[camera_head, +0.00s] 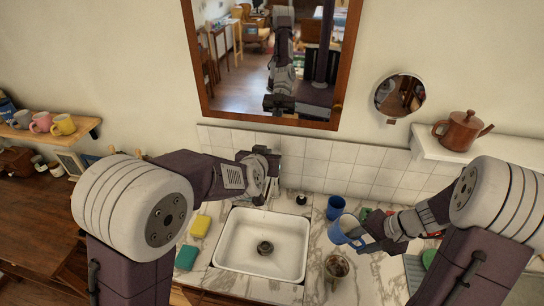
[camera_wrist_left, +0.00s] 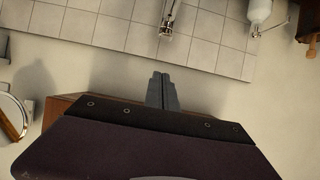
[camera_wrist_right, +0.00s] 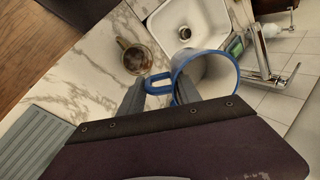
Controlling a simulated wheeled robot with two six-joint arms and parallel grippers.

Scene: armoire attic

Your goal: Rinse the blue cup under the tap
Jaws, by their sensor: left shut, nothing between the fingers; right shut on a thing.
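A cup with a blue rim and blue handle (camera_head: 345,230) is held by my right gripper (camera_head: 366,242), right of the sink. In the right wrist view my right gripper (camera_wrist_right: 150,90) is shut at the handle of this cup (camera_wrist_right: 208,72); its pale inside shows. The white sink (camera_head: 222,262) looks empty, with a dark drain. My left gripper (camera_head: 268,190) is shut and empty above the sink's back edge, hiding most of the tap. The metal tap shows in the left wrist view (camera_wrist_left: 168,20), apart from my left gripper (camera_wrist_left: 163,85).
A mug with brown contents (camera_head: 337,268) stands right of the sink. A yellow sponge (camera_head: 200,226) and a green sponge (camera_head: 187,257) lie left of it. A teapot (camera_head: 461,130) sits on the right shelf. A grey ribbed mat (camera_wrist_right: 45,140) lies on the counter.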

